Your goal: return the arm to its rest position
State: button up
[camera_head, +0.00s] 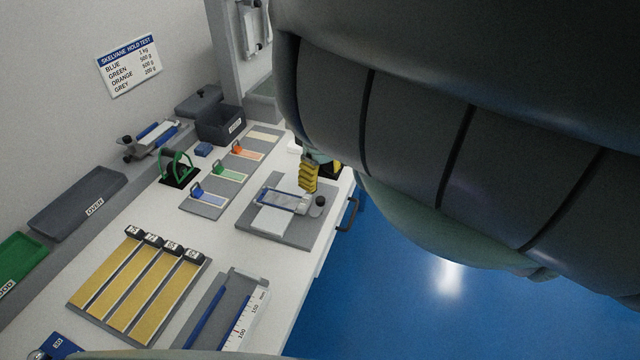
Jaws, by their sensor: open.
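My arm (450,130), dark and banded, fills the upper right of the head view and hides much behind it. My gripper (318,175) shows small below the arm, with yellow ribbed fingers above the right edge of the white bench. It appears empty and is open. It is close over a grey plate (268,232) with a metal and blue fixture (285,200) on it. I cannot tell whether the fingers touch the fixture.
The white bench (230,255) holds a board with yellow strips (98,270), a ruler tray (208,338), colored tags on grey plates (215,192), a dark bin (222,125) and side trays (78,200). A dark handle (351,213) juts from the bench front. Blue floor (400,300) is clear.

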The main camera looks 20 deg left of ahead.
jog(key=shift+s+r, duration=0.1)
jog(key=shift+r, duration=0.2)
dwell(0.4)
